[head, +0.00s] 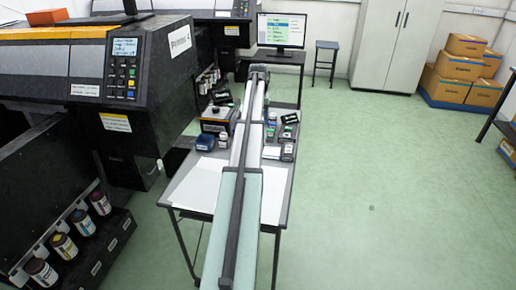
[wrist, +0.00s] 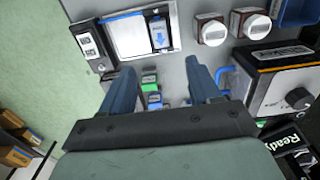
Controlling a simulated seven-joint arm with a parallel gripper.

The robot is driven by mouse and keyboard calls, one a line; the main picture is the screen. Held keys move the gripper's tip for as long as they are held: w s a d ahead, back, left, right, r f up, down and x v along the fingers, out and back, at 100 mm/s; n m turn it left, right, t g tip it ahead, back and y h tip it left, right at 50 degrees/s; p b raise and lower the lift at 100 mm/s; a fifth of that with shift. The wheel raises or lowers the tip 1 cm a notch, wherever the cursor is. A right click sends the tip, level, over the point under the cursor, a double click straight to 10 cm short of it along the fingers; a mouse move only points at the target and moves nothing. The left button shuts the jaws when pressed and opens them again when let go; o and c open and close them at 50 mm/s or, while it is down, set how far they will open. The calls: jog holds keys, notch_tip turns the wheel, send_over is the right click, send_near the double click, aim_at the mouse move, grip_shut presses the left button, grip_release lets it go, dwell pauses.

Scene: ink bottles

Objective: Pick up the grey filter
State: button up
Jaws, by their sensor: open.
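My gripper (wrist: 160,66) is open, its two dark blue fingers apart over the grey table. In the head view its end (head: 258,72) is at the far end of my outstretched arm, small and partly hidden. Small green (wrist: 149,83) and blue-marked items show between the fingers, partly hidden. Beyond the fingers, a grey-framed tray (wrist: 117,12) holds a pale silvery panel (wrist: 128,38) and a dark piece with a blue arrow label (wrist: 160,34). I cannot tell for sure which thing is the grey filter. Nothing visible is held in the fingers.
Two white-capped bottles (wrist: 212,31) stand beyond the right finger. A boxy device with a black knob (wrist: 285,93) and a "Ready" display (wrist: 290,143) are at the right. In the head view, a blue box (head: 205,142) stands on the table (head: 190,195); a large printer (head: 140,140) borders its left.

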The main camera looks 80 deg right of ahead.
jog(key=f, duration=1.3)
jog(key=shift+a, duration=0.2)
jog(key=shift+r, duration=0.1)
jog(key=c, duration=1.1)
jog(key=shift+c, duration=0.2)
